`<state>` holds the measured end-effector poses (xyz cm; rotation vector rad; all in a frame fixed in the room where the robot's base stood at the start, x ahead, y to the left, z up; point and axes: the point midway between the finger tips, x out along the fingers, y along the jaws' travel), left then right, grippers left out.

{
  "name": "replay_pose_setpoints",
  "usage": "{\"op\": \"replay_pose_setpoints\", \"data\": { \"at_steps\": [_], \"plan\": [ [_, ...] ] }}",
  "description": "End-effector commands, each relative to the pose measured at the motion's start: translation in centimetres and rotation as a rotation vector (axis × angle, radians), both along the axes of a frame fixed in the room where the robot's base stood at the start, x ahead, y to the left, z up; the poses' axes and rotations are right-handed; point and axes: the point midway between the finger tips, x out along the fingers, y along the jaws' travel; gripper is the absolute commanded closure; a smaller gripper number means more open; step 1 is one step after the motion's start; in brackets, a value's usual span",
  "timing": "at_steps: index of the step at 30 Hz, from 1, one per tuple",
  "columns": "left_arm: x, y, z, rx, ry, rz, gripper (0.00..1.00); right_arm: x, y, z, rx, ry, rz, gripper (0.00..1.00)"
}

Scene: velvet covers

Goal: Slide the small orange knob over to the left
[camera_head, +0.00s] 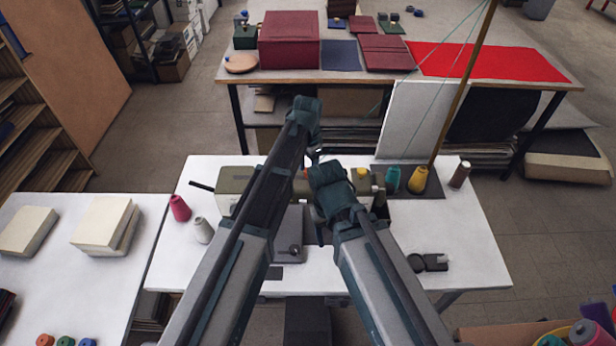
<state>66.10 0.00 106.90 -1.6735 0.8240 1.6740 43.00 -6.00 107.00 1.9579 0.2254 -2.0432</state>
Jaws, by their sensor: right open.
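A sewing machine (236,178) stands on the white table, largely hidden behind my two arms. A small orange spot (306,173) shows in the gap between my arms and looks like the orange knob; its exact shape and seat are too small to tell. My right gripper (320,238) is open, pointing down in front of the machine's middle, partly hidden by my right arm. I cannot tell whether it touches anything. My left arm reaches across the machine, and its gripper is hidden behind the arm.
Pink (180,208) and grey (202,230) spools stand at the white table's (455,240) left. Teal, yellow and brown spools (459,174) stand at its right, beside a slanting pole (463,80). A small black object (428,262) lies front right. The table's right front is mostly clear.

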Motion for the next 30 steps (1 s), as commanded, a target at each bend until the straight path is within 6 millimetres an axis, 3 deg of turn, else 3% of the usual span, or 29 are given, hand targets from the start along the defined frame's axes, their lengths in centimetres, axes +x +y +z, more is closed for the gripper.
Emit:
{"op": "replay_pose_setpoints", "data": {
  "at_steps": [10, 20, 30],
  "plan": [
    [0.0, 0.0, -0.34, 0.0, 0.0, 0.0, 0.4, -0.01, -0.01, -0.34, 0.0, 0.0, 0.002, 0.38],
    [0.0, 0.0, -0.34, 0.0, 0.0, 0.0, 0.99, 0.0, 0.0, -0.34, 0.0, 0.0, 0.001, 0.38],
    [0.01, -0.01, -0.35, 0.0, 0.0, 0.0, 1.0, 0.0, 0.0, -0.35, 0.0, 0.0, 0.001, 0.38]
  ]
}}
